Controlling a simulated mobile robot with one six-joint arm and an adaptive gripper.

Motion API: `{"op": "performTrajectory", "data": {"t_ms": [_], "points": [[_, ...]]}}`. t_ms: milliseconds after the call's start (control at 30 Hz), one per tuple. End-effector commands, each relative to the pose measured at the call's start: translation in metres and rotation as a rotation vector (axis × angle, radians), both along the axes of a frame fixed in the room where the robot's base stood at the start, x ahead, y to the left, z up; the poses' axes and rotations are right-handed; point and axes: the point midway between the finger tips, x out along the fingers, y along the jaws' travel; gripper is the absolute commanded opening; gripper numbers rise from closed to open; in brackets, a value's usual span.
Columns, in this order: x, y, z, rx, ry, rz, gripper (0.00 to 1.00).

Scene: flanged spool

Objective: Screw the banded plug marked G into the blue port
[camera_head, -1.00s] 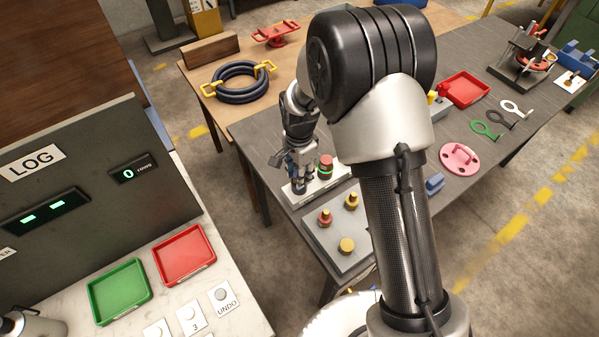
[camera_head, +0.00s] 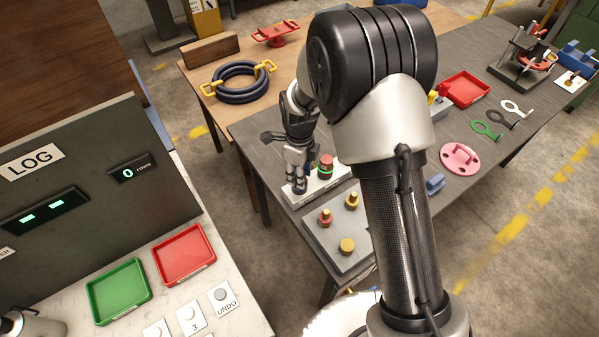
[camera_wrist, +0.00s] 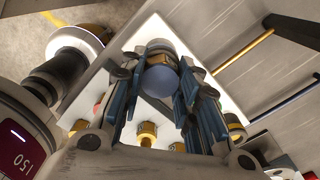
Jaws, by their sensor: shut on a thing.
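My gripper (camera_head: 297,186) is low over the white plate (camera_head: 313,193) at the near left end of the dark bench. In the wrist view my gripper's blue-padded fingers (camera_wrist: 162,90) close on both sides of a round blue-grey piece (camera_wrist: 162,79) with a brass collar. No letter G shows on it, and the fingers hide its lower part. I cannot tell whether it is seated in a port. Next to my gripper, a red piece (camera_head: 326,162) with a glowing green band stands upright on the white plate.
A grey plate (camera_head: 325,237) in front carries several brass fittings, one red at the base (camera_head: 325,218). A blue block (camera_head: 435,183) and a pink disc (camera_head: 460,158) lie to the right. A dark red readout (camera_wrist: 18,160) showing 150 is at the wrist view's lower left.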

Motion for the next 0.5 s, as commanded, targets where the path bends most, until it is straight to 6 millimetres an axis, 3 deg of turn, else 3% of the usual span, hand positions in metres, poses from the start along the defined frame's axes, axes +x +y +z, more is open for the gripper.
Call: {"op": "performTrajectory", "data": {"t_ms": [267, 300, 500], "points": [[-0.0002, 0.0000, -0.0004, 0.000, 0.001, -0.050, 0.00], [-0.0002, 0.0000, -0.0004, 0.000, 0.001, -0.050, 0.30], [-0.0001, -0.0001, -0.0003, 0.000, 0.000, -0.048, 0.43]]}}
